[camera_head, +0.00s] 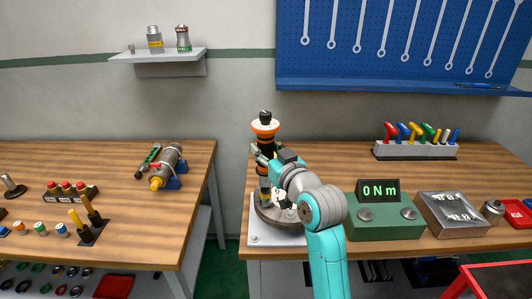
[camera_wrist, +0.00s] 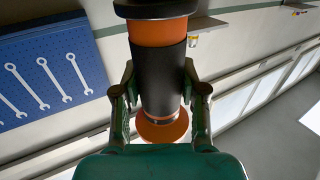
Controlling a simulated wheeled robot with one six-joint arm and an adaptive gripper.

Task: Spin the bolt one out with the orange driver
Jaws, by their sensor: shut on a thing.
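The orange driver (camera_head: 264,132), black and orange, stands upright over the left part of a round dark flange (camera_head: 264,215) on a pale plate (camera_head: 255,236). My gripper (camera_head: 265,155) is shut on the driver's dark body. In the wrist view the driver (camera_wrist: 159,80) stands between both fingers of my gripper (camera_wrist: 160,95). The driver's lower end reaches down near the flange, but I cannot tell whether it touches a bolt. My arm covers much of the flange, and I cannot make out bolt one.
A green box with a "0 N m" display (camera_head: 379,190) stands right of the plate. A metal tray (camera_head: 453,214) lies farther right. A rack of coloured tools (camera_head: 416,150) is at the back. A gap separates the left bench (camera_head: 110,160), which holds a clamped pipe (camera_head: 168,163).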

